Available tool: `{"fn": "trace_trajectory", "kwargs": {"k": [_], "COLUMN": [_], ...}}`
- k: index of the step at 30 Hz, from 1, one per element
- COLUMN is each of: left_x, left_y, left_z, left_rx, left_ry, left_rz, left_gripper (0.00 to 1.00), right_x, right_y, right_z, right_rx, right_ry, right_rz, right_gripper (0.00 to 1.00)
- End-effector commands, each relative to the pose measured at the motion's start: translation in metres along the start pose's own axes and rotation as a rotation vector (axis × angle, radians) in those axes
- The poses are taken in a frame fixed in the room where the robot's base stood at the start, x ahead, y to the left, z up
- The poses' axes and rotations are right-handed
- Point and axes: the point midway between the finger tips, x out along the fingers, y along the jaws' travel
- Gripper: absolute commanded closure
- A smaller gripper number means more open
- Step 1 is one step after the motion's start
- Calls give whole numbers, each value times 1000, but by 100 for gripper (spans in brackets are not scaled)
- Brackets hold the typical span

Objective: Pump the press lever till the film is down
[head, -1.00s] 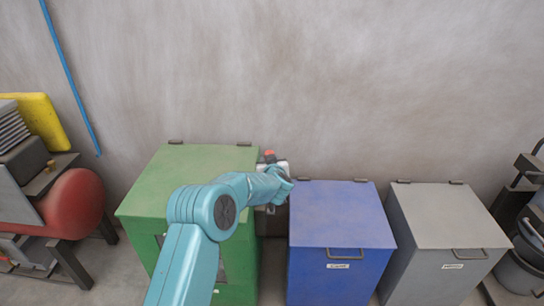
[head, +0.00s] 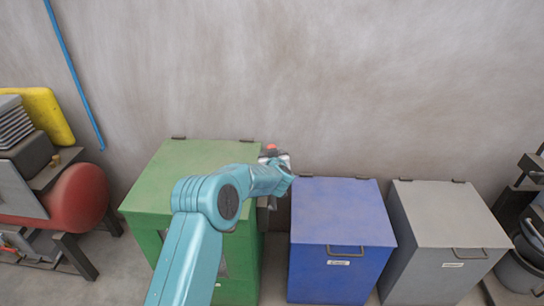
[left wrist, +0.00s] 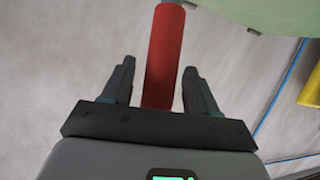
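A red cylindrical handle (left wrist: 165,60) on a grey rod is in the left wrist view, likely the press lever's grip. My left gripper (left wrist: 159,65) is open, one finger on each side of the handle. The right-hand finger looks close to it; I cannot tell whether it touches. In the head view my left arm reaches to the gap between a green bin and a blue bin, where a small red end (head: 271,147) shows beside my wrist. The rest of the lever is hidden. I see no film. My right gripper is not in view.
The green bin (head: 190,160) stands left of my wrist, the blue bin (head: 340,210) and a grey bin (head: 440,210) to its right. A red tank (head: 80,195) and a yellow object (head: 48,115) are at far left. The wall (head: 400,80) rises behind.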

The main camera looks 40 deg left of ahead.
Motion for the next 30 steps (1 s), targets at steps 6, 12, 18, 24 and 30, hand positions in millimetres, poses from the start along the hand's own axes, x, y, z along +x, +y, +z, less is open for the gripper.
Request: {"fn": "trace_trajectory", "kwargs": {"k": [6,12,18,24,30], "left_x": [-1,-26,-76,-126,-156], "left_y": [1,2,2,1,1], "left_z": [0,1,1,0,0], "left_rx": [0,0,0,-1,0], "left_ry": [0,0,1,2,1], "left_rz": [0,2,4,3,2], "left_gripper": [41,41,41,41,41], "right_x": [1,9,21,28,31], "right_y": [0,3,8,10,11], "right_z": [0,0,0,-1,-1], "right_rx": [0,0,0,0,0], "right_ry": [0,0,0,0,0], "right_rz": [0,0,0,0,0], "right_gripper": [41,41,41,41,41]}}
